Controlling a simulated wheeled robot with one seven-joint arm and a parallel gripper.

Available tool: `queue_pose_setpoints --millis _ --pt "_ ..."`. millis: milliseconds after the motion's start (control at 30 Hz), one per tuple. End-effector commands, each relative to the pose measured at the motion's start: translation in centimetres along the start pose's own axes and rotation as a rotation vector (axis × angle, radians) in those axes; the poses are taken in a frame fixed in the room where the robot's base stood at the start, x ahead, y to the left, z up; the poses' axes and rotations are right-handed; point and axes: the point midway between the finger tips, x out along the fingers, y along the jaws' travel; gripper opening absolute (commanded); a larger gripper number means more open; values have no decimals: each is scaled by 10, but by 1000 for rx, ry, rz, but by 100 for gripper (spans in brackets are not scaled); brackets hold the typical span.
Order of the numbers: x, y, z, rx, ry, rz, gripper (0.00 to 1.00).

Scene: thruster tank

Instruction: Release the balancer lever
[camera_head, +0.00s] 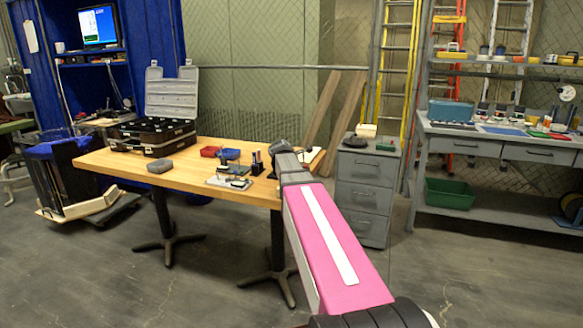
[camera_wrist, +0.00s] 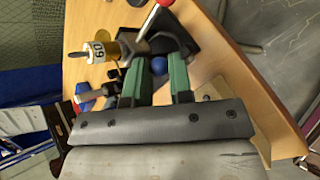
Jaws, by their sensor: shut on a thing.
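In the wrist view my gripper (camera_wrist: 157,72) points at a small device on the wooden table. Its two green fingers are closed on a blue ball (camera_wrist: 158,65), which shows between the fingertips. The device has a dark base (camera_wrist: 196,42), a metal rod with a red ball end (camera_wrist: 165,3), and a gold cylinder marked 60 (camera_wrist: 101,47). I cannot tell for certain which part is the balancer lever. In the head view my pink arm reaches to the table's right end, and it hides the fingertips and most of the device.
The wooden table (camera_head: 120,165) also carries an open black case (camera_head: 150,135), a grey block (camera_head: 160,166), red and blue bins and a small tray of parts (camera_head: 228,183). A grey drawer cabinet (camera_head: 363,195) stands close to the right. Open floor lies in front.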

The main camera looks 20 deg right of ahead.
Motion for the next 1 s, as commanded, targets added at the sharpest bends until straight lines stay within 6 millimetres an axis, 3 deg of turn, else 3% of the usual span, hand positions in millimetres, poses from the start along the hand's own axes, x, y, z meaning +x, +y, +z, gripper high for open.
queue_pose_setpoints --millis 33,100,467,1000 --pt "0 -1 0 1 0 -3 30" --pt "0 -1 0 1 0 -3 46" --pt "-6 -1 0 0 -1 -1 46" --pt "-94 -2 0 0 0 -1 46"
